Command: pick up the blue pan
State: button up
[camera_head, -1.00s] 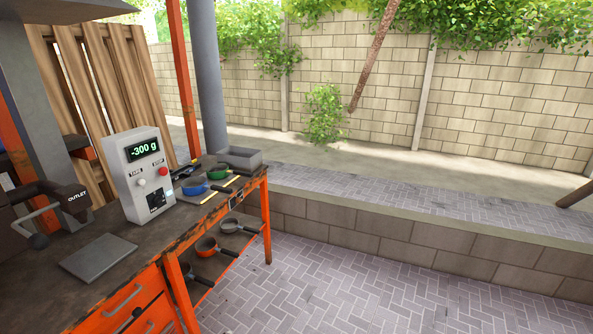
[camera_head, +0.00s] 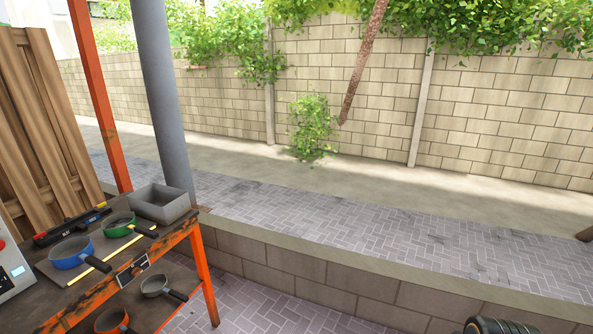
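The blue pan (camera_head: 71,252) stands upright on a dark mat on the workbench top, at the lower left of the head view. Its dark handle points to the right, toward the bench's front edge. A green pan (camera_head: 119,225) stands just behind and to the right of it. A thin yellow stick (camera_head: 104,262) lies beside the blue pan. My gripper is not in view. A dark rounded part at the bottom right edge may be part of my arm.
The orange-framed workbench (camera_head: 203,270) has a lower shelf with a grey pan (camera_head: 155,285) and an orange pan (camera_head: 111,321). A grey bin (camera_head: 163,205) stands at the bench's far corner. A low block ledge (camera_head: 330,284) runs along the right. Paving beside the bench is clear.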

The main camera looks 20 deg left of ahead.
aim_at(70, 253)
jog(key=u, duration=0.8)
jog(key=i, duration=1.05)
jog(key=u, duration=1.95)
jog(key=i, duration=1.25)
jog(key=u, duration=0.45)
